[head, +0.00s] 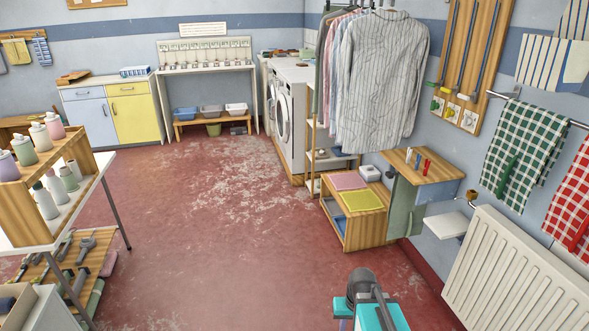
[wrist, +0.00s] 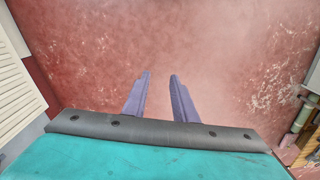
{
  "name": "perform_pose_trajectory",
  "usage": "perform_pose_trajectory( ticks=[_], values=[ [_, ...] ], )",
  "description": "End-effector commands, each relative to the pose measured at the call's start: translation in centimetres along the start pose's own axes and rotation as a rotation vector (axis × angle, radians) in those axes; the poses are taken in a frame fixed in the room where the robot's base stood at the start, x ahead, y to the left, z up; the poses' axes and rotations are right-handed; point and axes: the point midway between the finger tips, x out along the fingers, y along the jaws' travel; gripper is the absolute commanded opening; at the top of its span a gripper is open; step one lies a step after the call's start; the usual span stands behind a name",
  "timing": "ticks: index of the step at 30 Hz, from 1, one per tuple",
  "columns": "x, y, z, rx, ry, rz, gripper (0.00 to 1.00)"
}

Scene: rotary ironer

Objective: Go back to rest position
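My gripper (wrist: 160,76) shows in the wrist view with its two purple fingers apart. It is open, and only bare red floor (wrist: 215,60) shows between and beyond the fingers. Nothing is held. In the head view, part of my teal and grey arm shows at the bottom, right of centre, over the floor; the fingers cannot be made out clearly there.
A white radiator (head: 525,270) is right of my arm, below hanging checked towels (head: 525,145). A wooden bench (head: 358,225) with coloured mats and a garment rack with shirts (head: 380,80) stand beyond. A bottle table (head: 85,195) is left. The middle floor is clear.

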Motion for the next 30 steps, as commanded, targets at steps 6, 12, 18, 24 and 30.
perform_pose_trajectory(
  ticks=[6, 12, 18, 24, 30],
  values=[
    [2.1, -0.3, 2.6, -0.015, -0.046, 0.035, 0.25],
    [4.5, -0.2, 5.0, -0.014, -0.098, 0.034, 0.25],
    [7.8, -0.1, 8.6, -0.013, -0.171, 0.034, 0.25],
    [11.2, 0.1, 13.1, -0.011, -0.256, 0.034, 0.25],
    [14.1, 0.3, 17.9, -0.01, -0.342, 0.035, 0.25]
  ],
)
